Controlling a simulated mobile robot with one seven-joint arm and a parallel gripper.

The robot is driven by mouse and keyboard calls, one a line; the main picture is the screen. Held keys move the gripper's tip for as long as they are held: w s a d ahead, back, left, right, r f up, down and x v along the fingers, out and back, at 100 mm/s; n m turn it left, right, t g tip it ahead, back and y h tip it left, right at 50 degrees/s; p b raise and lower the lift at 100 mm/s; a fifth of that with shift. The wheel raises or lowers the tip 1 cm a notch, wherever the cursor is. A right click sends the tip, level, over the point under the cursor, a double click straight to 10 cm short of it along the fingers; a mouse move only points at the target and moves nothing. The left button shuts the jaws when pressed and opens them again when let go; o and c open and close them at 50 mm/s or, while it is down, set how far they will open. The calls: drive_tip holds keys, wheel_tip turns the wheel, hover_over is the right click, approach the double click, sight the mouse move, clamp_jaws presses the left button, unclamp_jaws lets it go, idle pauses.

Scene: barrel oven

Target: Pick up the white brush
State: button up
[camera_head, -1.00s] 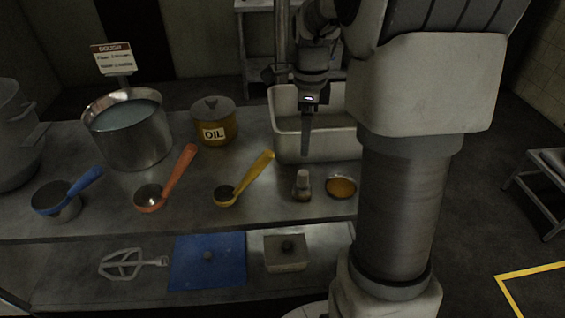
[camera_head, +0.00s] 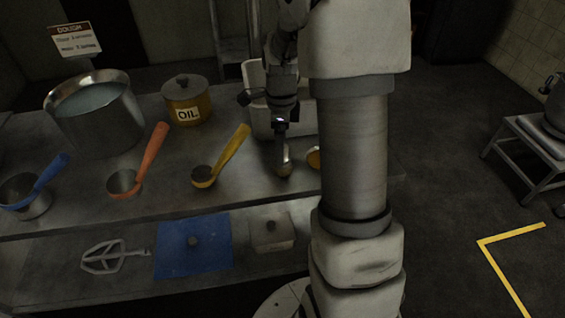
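A small pale object that looks like the white brush (camera_head: 285,167) stands on the steel table near its front edge, right of the yellow-handled scoop. My gripper (camera_head: 280,151) points down right at it, and its fingers overlap the object's upper part in this view. The fingers show edge-on as one dark strip, so I cannot tell whether they are open or shut, or whether they touch the object.
A small dish of orange contents (camera_head: 314,158) sits close to the right, partly behind my arm. A pale bin (camera_head: 258,95) is behind. A yellow scoop (camera_head: 222,158), an orange scoop (camera_head: 139,165), an oil pot (camera_head: 188,97) and a large steel pot (camera_head: 98,113) are to the left.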

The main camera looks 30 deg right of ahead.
wheel_tip(320, 180, down, 5)
drive_tip(key=shift+s+d+b, duration=0.1)
drive_tip(key=shift+d+b, duration=0.05)
drive_tip(key=shift+b, duration=0.45)
drive_tip(key=c, duration=1.5)
drive_tip(key=shift+r, duration=0.15)
wheel_tip(320, 180, up, 4)
drive_tip(key=shift+r+p, duration=0.1)
drive_tip(key=shift+p, duration=0.55)
drive_tip(key=s+d+r, duration=0.2)
drive_tip(key=s, duration=0.1)
drive_tip(key=s+d+r+p, duration=0.1)
drive_tip(key=s+d+r, duration=0.1)
drive_tip(key=s, duration=0.1)
drive_tip(key=s+d+r, duration=0.2)
drive_tip(key=s, duration=0.1)
drive_tip(key=shift+s+d+r, duration=0.25)
drive_tip(key=shift+d+r, duration=0.05)
drive_tip(key=shift+d, duration=0.1)
